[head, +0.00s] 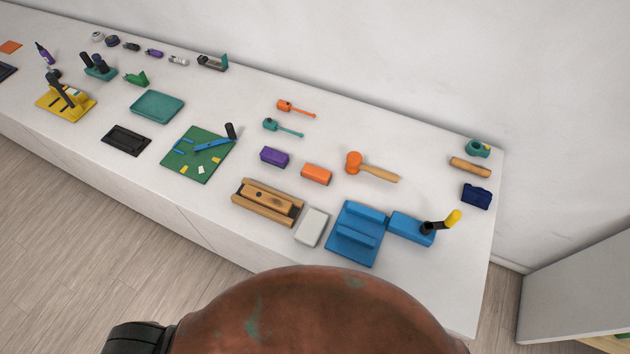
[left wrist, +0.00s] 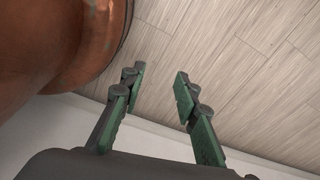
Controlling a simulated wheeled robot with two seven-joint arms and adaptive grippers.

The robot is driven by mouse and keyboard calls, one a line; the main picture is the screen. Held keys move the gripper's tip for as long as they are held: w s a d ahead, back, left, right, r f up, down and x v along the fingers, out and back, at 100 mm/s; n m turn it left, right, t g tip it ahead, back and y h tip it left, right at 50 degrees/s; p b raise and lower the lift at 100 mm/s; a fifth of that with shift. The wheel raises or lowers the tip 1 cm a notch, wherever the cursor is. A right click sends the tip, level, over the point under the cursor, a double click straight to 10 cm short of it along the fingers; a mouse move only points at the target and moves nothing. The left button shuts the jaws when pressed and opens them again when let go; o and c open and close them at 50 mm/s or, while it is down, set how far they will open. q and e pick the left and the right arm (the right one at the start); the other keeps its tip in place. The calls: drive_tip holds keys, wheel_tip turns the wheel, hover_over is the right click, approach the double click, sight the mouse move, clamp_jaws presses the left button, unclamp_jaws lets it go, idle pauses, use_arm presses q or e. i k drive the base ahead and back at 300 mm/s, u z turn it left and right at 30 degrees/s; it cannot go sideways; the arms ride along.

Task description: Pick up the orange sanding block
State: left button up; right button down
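The orange sanding block (head: 316,174) lies on the white counter in the head view, a small rounded box. A purple block (head: 274,156) of similar shape lies just left of it, and an orange-headed mallet (head: 356,163) lies to its right. My left gripper (left wrist: 160,78) shows in the left wrist view, its green and dark fingers spread apart with nothing between them. It hangs over the wooden floor, away from the block. My right gripper is in neither view.
A wooden vise-like tool (head: 268,203), a pale grey block (head: 312,228) and a blue fixture (head: 355,234) stand in front of the block. Orange (head: 296,108) and teal (head: 283,128) handled tools lie behind it. A white wall (head: 400,60) backs the counter.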

sight(312, 172)
drive_tip(key=k, duration=0.4)
drive_tip(key=z, duration=2.35)
drive_tip(key=k, duration=2.05)
drive_tip(key=u, duration=0.7)
